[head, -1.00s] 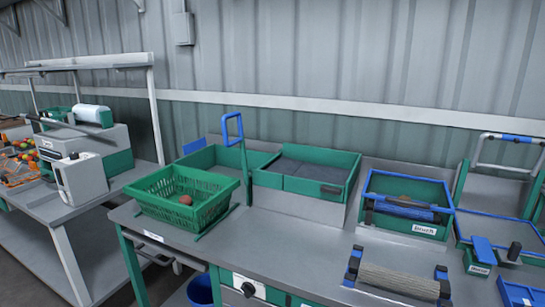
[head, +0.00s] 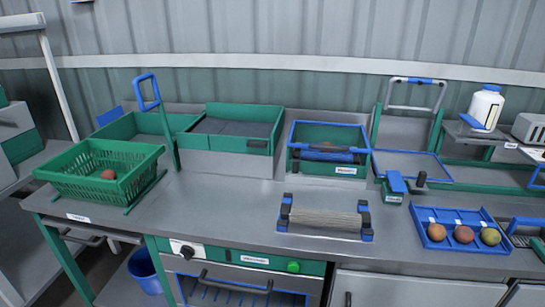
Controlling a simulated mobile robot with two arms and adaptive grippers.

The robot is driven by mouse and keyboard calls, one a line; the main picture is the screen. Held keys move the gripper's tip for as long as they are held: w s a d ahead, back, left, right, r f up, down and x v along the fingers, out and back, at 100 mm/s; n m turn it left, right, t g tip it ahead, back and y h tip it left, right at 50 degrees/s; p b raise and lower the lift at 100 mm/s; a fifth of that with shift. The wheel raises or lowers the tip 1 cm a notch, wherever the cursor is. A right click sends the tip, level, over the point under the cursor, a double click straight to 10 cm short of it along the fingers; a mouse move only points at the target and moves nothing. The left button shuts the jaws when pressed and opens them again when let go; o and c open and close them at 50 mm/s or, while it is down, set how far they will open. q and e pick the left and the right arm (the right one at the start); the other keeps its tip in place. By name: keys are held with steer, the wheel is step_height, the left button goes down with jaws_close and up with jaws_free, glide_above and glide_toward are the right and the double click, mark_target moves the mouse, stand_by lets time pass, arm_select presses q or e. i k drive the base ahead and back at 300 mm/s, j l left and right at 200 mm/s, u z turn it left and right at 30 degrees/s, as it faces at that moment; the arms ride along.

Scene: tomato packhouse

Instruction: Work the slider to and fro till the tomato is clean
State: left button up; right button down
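A green box with a blue rim (head: 328,124) stands at the middle of the bench, with a label on its front. A dark blue bar-like brush (head: 327,156) lies across its front. A brownish patch shows behind the bar, but I cannot tell whether it is a tomato. To its right, a blue block (head: 397,182) with a dark knob beside it sits at the corner of a blue-edged frame; I cannot tell which part is the slider. A reddish tomato (head: 108,174) lies in the green basket (head: 82,190). Neither gripper is in view.
A blue tray (head: 428,214) holds three tomatoes at the right. A ridged roller (head: 324,217) on dark blue brackets lies in front of the box. A green tray with a grey pad (head: 237,127) stands left of it. A white bottle (head: 486,106) stands at the back right.

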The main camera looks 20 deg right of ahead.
mark_target(295, 171)
steer(key=i+j+z, duration=0.35)
steer(key=i+j, duration=0.75)
